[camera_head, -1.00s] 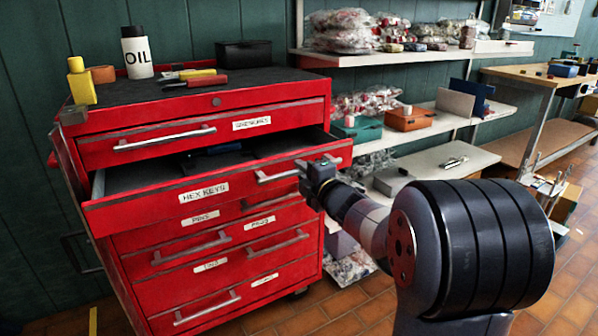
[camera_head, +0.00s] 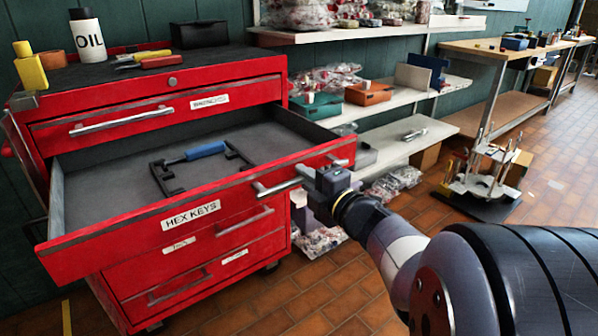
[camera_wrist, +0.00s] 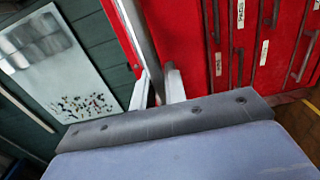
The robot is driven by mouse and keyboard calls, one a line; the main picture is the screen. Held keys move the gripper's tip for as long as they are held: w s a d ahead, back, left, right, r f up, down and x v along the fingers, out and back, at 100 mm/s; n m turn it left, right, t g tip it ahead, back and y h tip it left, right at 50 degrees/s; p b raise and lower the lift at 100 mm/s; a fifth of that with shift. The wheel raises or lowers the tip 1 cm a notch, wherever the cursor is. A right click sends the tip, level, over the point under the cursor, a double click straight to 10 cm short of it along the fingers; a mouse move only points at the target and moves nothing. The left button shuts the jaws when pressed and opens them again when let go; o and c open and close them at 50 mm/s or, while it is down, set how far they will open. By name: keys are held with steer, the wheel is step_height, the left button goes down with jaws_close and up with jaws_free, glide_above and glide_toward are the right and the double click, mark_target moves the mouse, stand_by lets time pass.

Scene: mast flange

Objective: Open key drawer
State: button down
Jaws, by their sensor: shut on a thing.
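The red drawer labelled HEX KEYS (camera_head: 190,214) stands far out of the red tool cabinet (camera_head: 160,100) in the head view. Inside it lie a blue-handled tool (camera_head: 205,150) and dark bracket-like pieces, on a grey floor. My gripper (camera_head: 318,176) is at the right part of the drawer front, shut on the drawer's bar handle (camera_head: 278,186). In the wrist view my gripper's two pale fingers (camera_wrist: 157,88) straddle the grey handle bar (camera_wrist: 138,35), with red drawer fronts beside it.
An oil bottle (camera_head: 88,35), a yellow bottle (camera_head: 30,68) and hand tools stand on the cabinet top. Shelves (camera_head: 390,100) with boxes and bagged parts are behind, right of the cabinet. A stand with a dark base (camera_head: 480,204) is on the tiled floor, right. Floor between is clear.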

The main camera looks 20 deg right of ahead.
steer(key=shift+s, duration=0.1)
steer(key=c, duration=1.4)
jaws_free()
steer(key=shift+c, duration=0.2)
steer(key=p+v, duration=0.2)
steer(key=v, duration=0.8)
steer(key=shift+s+p, duration=0.35)
steer(key=shift+s, duration=0.05)
steer(key=shift+d, duration=0.1)
steer(key=shift+b+x, duration=1.35)
steer(key=shift+x, duration=4.2)
